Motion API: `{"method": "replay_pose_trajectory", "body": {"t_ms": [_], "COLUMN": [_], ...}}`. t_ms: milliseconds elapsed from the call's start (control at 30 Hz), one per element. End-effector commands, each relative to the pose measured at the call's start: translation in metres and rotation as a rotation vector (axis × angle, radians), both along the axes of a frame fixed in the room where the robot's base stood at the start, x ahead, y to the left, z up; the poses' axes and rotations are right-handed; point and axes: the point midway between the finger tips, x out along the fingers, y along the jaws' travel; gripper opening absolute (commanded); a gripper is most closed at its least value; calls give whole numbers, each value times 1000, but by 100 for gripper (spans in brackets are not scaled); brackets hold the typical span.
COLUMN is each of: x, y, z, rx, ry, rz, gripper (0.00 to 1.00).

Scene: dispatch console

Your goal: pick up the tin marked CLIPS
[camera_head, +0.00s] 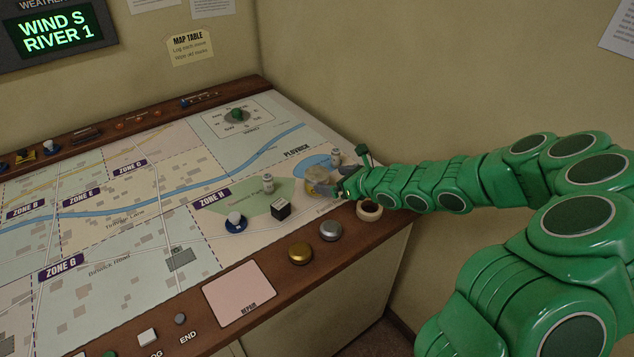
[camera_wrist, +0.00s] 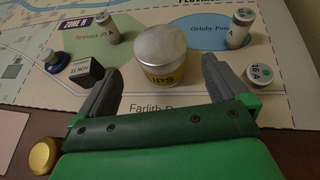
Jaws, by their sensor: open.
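In the head view the tin (camera_head: 311,188) is mostly hidden by my gripper (camera_head: 328,182). My gripper also shows in the wrist view (camera_wrist: 160,72). It is open, with one grey finger to each side of the tin and a visible gap on both sides.
A dark date block (camera_wrist: 86,71), a blue-based knob (camera_wrist: 55,62) and a small cylinder (camera_wrist: 107,28) stand left of the tin. Two labelled cylinders (camera_wrist: 240,28) (camera_wrist: 257,74) stand right. Gold (camera_head: 300,253) and silver (camera_head: 330,231) round pieces and a ring (camera_head: 369,210) line the wooden edge.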

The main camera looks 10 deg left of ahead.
Motion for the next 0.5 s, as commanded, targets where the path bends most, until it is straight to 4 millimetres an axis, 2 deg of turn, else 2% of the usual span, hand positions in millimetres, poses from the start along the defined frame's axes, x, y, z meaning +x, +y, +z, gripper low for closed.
{"method": "replay_pose_trajectory", "body": {"t_ms": [500], "x": [16], "y": [22], "z": [-13], "rx": [-3], "ry": [-2], "rz": [0], "gripper": [100]}}
